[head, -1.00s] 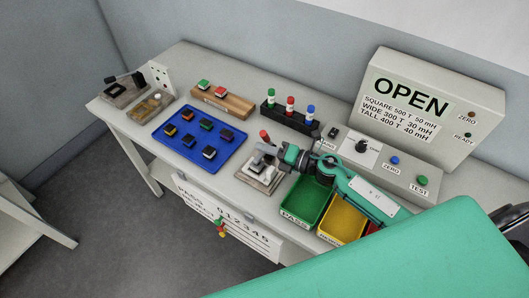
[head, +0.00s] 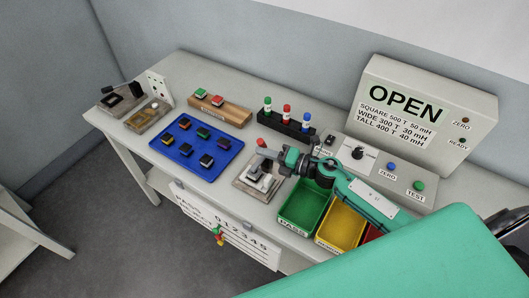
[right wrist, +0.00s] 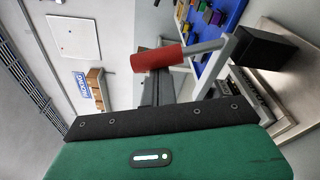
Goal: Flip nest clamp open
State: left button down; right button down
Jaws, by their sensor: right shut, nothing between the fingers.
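The nest (head: 244,183) is a pale plate near the table's front edge, with a grey metal clamp part (head: 263,170) on it. The clamp's red handle (head: 261,142) shows just past my right fingertips. In the right wrist view the red handle (right wrist: 158,57) sits on a metal lever (right wrist: 207,47) running to a black block (right wrist: 262,58). My right gripper (head: 266,153) is shut and empty, close beside the red handle and above the nest. I cannot tell whether it touches the handle. My left gripper is not in view.
A blue tray (head: 180,158) with several small parts lies left of the nest. Green (head: 296,220) and yellow (head: 335,238) bins stand to its right. A black rack (head: 299,132) with three coloured-topped items stands behind. The tester box (head: 425,140) reads OPEN.

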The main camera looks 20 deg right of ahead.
jog(key=shift+w+d+r, duration=0.1)
jog(key=shift+d, duration=0.05)
jog(key=shift+w+d+r+m+p, duration=0.25)
jog(key=shift+w+d+m, duration=0.1)
jog(key=shift+m, duration=0.4)
jog(key=shift+w+d+r+m+p, duration=0.15)
jog(key=shift+w+d+r+m, duration=0.15)
jog(key=shift+m, duration=0.45)
jog(key=w+d+f+m+t+b, duration=0.1)
jog(key=w+d+m+b, duration=0.1)
jog(key=w+d+m, duration=0.2)
jog(key=shift+w+d+m+y+b, duration=0.15)
jog(key=shift+d+m+y+b, duration=0.15)
jog(key=shift+d+m, duration=0.85)
jog(key=shift+a+f+m, duration=0.1)
jog(key=shift+a+m, duration=0.1)
jog(key=shift+m, duration=0.05)
